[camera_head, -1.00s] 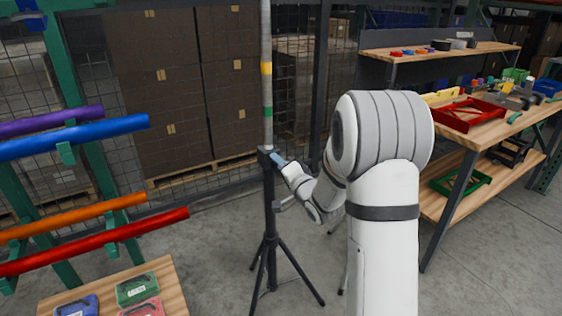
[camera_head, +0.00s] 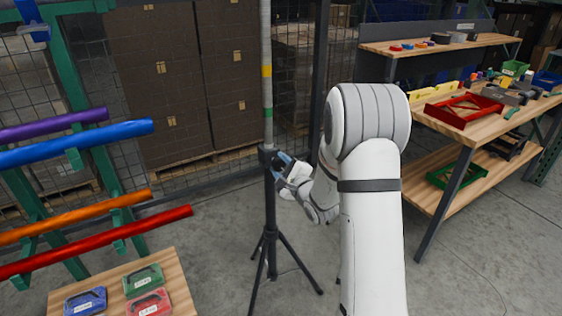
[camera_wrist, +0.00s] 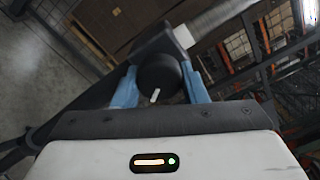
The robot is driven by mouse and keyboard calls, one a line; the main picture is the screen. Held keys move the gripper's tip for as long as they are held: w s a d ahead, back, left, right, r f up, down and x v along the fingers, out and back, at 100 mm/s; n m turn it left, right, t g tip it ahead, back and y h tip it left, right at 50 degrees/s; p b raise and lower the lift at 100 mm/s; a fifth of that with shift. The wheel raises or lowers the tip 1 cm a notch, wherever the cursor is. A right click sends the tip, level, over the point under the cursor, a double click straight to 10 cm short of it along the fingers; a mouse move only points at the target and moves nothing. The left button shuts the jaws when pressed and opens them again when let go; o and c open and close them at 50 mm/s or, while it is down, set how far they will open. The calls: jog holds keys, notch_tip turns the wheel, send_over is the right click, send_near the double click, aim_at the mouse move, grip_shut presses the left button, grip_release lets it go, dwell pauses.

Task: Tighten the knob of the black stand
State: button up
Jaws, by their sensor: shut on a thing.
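The black stand (camera_head: 270,212) is upright on a tripod base on the concrete floor. A grey pole (camera_head: 266,105) with a yellow band rises from its top collar. My gripper (camera_head: 280,165) is at the collar, on its right side. In the wrist view, the round black knob (camera_wrist: 158,75) with a small white mark sits between the two blue fingers of my gripper (camera_wrist: 160,88). The fingers are shut on the knob, one on each side. In the head view the knob is hidden by my gripper.
A rack with coloured tubes (camera_head: 75,145) stands at left above a small wooden table (camera_head: 180,285) with several coloured cases. A workbench (camera_head: 480,130) with a red tray (camera_head: 463,110) is at right. Wire mesh and stacked boxes (camera_head: 160,80) are behind the stand.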

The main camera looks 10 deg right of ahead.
jog(key=m+p, duration=0.2)
jog(key=m, duration=0.3)
dwell(0.6)
jog(key=o, duration=1)
jog(key=shift+f, duration=0.1)
jog(key=v, duration=0.7)
jog(key=shift+s, duration=0.35)
